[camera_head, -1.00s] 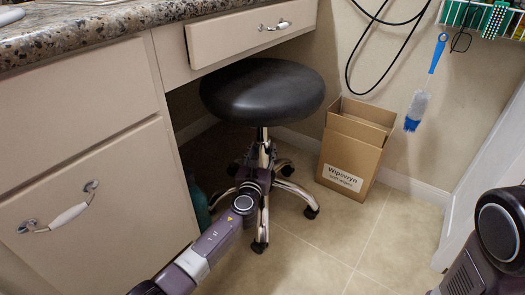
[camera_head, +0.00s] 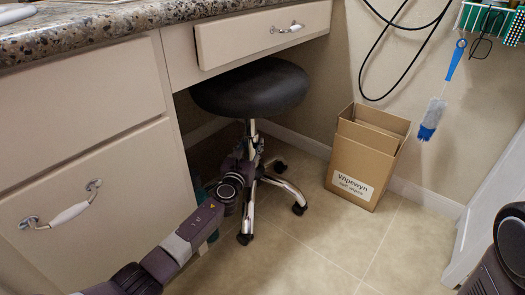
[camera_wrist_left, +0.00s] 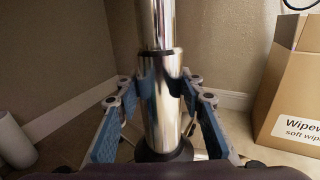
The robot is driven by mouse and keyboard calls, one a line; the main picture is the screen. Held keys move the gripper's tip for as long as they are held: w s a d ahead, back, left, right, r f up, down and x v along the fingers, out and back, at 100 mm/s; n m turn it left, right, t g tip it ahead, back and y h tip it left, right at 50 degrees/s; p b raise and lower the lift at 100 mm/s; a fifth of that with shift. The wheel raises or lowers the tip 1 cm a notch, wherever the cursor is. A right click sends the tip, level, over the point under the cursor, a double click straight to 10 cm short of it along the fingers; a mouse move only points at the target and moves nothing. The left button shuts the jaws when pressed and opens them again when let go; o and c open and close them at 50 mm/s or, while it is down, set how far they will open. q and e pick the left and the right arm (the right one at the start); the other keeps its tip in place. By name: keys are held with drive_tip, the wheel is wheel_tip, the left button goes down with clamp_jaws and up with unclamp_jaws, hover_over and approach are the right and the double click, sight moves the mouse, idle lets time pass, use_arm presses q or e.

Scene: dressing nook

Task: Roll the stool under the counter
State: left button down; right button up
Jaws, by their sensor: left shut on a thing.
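The stool has a round dark seat (camera_head: 252,88), a chrome column and a chrome wheeled base (camera_head: 284,190). It stands on the floor, with its seat partly beneath the counter drawer (camera_head: 262,36). My left gripper (camera_head: 248,150) is shut around the stool's column, below the seat. In the left wrist view the chrome column (camera_wrist_left: 158,95) stands upright between the two blue-padded fingers. The counter (camera_head: 110,28) has a speckled stone top. My left arm hides part of the stool's base. My right gripper is out of view.
A cardboard box (camera_head: 365,158) labelled Wipewyn stands on the floor to the stool's right, by the wall. A blue brush (camera_head: 433,112) and black cables hang on the wall. A white panel (camera_head: 488,205) stands at the right. The tiled floor (camera_head: 320,240) in front is clear.

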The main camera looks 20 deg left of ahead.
use_arm(q)
drive_tip(key=c, duration=1.3)
unclamp_jaws()
drive_tip(key=shift+s, duration=0.1)
drive_tip(key=shift+o, duration=0.2)
drive_tip(key=s+d, duration=0.1)
drive_tip(key=s, duration=1.1)
drive_tip(key=shift+d, duration=0.1)
